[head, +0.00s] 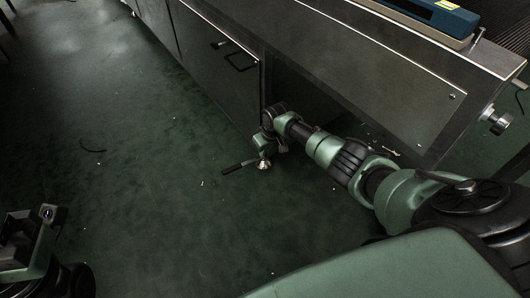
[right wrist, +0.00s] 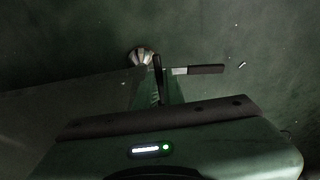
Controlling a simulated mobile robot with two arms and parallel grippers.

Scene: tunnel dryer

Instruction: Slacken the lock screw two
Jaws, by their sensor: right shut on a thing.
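My right gripper (head: 263,158) is low beside the dryer's metal side, near the floor. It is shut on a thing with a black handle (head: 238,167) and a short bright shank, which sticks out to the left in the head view. In the right wrist view the handle (right wrist: 205,69) points right from my fingers (right wrist: 158,80). A shiny round metal piece (right wrist: 140,56) shows close to the fingertips; I cannot tell whether it is lock screw two or whether they touch. Part of my left arm's end (head: 40,225) shows at the lower left; its jaws are not clear.
The dryer's metal side (head: 370,80) runs along the back, with a dark opening behind my right arm and a panel with a black handle (head: 240,61). A round metal knob (head: 497,121) sticks out at the right. A blue box (head: 435,15) lies on top. The green floor is mostly clear.

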